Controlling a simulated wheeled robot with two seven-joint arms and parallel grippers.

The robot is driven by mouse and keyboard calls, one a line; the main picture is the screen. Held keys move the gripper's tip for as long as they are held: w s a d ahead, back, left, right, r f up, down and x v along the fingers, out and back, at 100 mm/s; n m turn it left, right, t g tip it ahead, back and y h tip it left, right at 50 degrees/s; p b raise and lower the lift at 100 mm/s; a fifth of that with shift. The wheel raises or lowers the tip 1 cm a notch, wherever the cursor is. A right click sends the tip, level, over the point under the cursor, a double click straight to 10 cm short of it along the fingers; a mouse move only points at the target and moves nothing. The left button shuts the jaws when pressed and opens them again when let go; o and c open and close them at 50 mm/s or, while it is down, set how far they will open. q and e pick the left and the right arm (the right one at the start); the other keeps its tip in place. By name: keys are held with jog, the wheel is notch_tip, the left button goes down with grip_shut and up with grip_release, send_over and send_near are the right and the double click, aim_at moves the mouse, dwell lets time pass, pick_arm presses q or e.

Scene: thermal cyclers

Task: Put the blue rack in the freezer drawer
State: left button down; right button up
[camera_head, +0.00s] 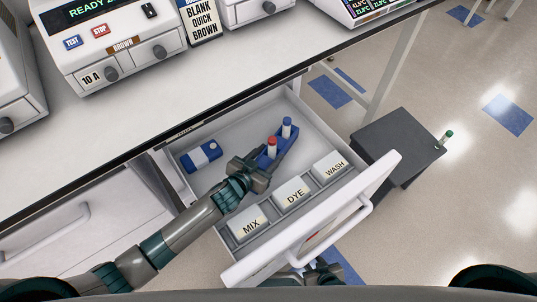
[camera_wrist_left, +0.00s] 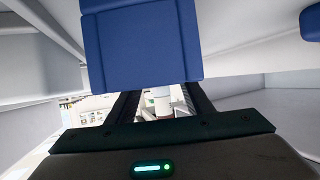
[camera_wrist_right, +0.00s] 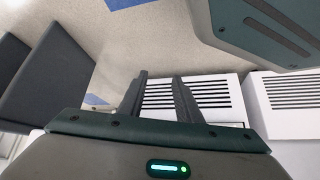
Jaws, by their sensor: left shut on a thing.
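The blue rack (camera_head: 266,160) holds a red-capped tube and a blue-capped tube. My left gripper (camera_head: 254,172) is shut on the rack's near end, inside the outline of the open drawer (camera_head: 235,124). I cannot tell whether the rack touches the drawer floor. In the left wrist view the rack (camera_wrist_left: 142,45) is a large blue block at the fingertips, with drawer walls around it. My right gripper (camera_wrist_right: 160,78) is empty, its fingers apart; in the head view it is mostly hidden low by the drawer front (camera_head: 315,225).
A blue item with a white label (camera_head: 202,155) lies at the drawer's back left. Compartments marked MIX, DYE and WASH (camera_head: 330,167) line its front. A dark grey box (camera_head: 398,145) with a green-capped item stands to the right. Machines stand on the bench (camera_head: 130,110) above.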

pick_arm(q)
jog(key=c, duration=0.9)
grip_release()
jog(key=v, duration=1.2)
